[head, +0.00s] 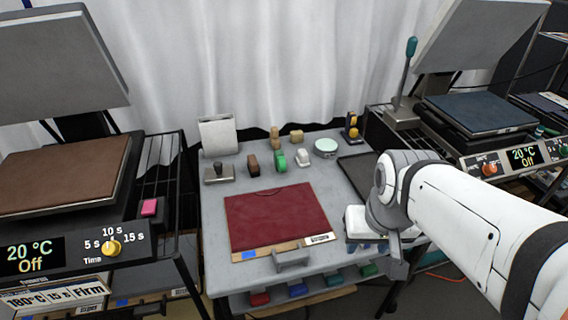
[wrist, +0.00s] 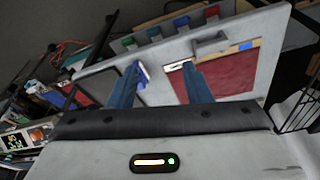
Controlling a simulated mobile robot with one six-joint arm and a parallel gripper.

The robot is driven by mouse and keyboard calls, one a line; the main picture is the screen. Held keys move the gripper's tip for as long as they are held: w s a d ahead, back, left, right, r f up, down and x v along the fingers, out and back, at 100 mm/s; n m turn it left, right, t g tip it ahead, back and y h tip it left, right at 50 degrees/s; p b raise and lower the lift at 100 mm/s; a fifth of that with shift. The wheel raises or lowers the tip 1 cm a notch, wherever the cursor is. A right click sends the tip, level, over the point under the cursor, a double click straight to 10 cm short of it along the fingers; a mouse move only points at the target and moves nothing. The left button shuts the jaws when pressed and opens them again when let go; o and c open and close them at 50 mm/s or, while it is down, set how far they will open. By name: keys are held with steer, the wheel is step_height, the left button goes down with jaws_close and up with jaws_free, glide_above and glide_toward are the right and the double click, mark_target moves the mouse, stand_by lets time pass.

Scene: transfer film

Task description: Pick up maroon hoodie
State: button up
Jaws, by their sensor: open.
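The maroon hoodie (head: 275,215) lies flat and folded into a near-rectangle on the grey worktable (head: 218,262). It also shows in the wrist view (wrist: 230,76), partly behind the right-hand finger. My arm and wrist hide most of the fingers there.
A wooden strip with a label (head: 282,249) runs along the hoodie's front edge, with a grey handle (head: 291,260) before it. Small tools and a round tin (head: 326,148) stand behind. Heat presses flank the table, left (head: 70,170) and right (head: 480,112). A dark tray (head: 362,172) lies at right.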

steer(key=shift+o, duration=0.7)
steer(key=w+a+f+m+g+y, duration=0.2)
steer(key=w+a+f+m, duration=0.4)
steer(key=w, duration=0.1)
steer(key=shift+w+a+f+m, duration=0.3)
steer(key=shift+f+m, duration=0.1)
steer(key=m+g+y, duration=0.2)
steer(key=m, duration=0.5)
glide_above(292, 253)
steer(key=d, duration=0.2)
steer(key=f, duration=0.9)
steer(key=shift+w+d+f, duration=0.15)
steer(key=shift+w+d, duration=0.05)
steer(key=shift+w+a+f+m, duration=0.1)
steer(key=shift+a+f+m, duration=0.05)
steer(key=shift+f+m, duration=0.3)
steer(key=b+x, duration=0.1)
steer(key=x, duration=0.6)
steer(key=shift+a+f, duration=0.15)
steer(key=shift+f, duration=0.2)
jaws_close()
